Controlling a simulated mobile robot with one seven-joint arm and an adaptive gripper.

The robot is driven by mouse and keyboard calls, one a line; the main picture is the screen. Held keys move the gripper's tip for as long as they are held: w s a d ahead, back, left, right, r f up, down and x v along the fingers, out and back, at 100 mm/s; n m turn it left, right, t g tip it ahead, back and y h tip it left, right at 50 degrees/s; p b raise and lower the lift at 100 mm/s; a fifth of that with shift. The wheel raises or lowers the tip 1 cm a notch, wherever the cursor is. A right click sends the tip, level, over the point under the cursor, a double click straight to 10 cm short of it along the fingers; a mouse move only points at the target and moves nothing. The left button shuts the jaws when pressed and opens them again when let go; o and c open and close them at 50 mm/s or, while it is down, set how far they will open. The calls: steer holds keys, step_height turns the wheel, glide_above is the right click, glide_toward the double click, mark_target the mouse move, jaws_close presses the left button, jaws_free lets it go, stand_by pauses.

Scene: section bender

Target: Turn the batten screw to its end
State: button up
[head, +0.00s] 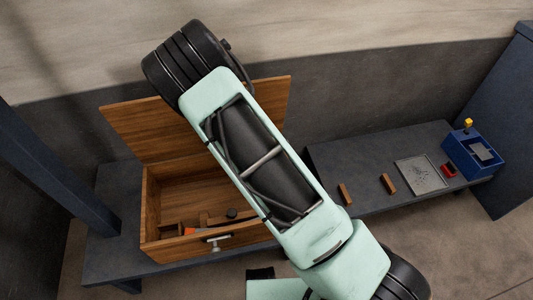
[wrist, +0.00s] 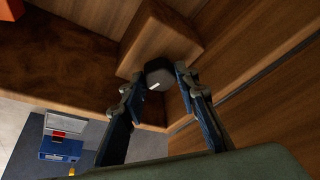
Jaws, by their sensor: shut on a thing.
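In the wrist view, a dark round knob (wrist: 158,77) with a short white mark sits against a wooden block (wrist: 162,42); it appears to be the batten screw's head. My gripper (wrist: 160,75) is shut on it, one finger on each side. The thread is hidden, so how far it is turned cannot be told. In the head view, my arm covers the gripper. An open wooden chest (head: 150,205) with its lid (head: 145,125) raised stands behind the arm. A dark round cap (head: 231,213) shows inside it; I cannot tell whether it is the same knob.
A silver T-shaped handle (head: 216,242) is on the chest's front, and an orange piece (head: 190,231) lies inside. The dark bench (head: 340,160) holds two small wooden blocks (head: 388,184), a grey tray (head: 420,175), a red item (head: 448,170) and a blue box (head: 470,160).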

steer(key=shift+m+p, duration=0.3)
steer(key=shift+m, duration=0.1)
steer(key=o, duration=0.9)
steer(key=v, duration=1.2)
steer(key=shift+w+a, duration=0.15)
steer(key=shift+a, duration=0.1)
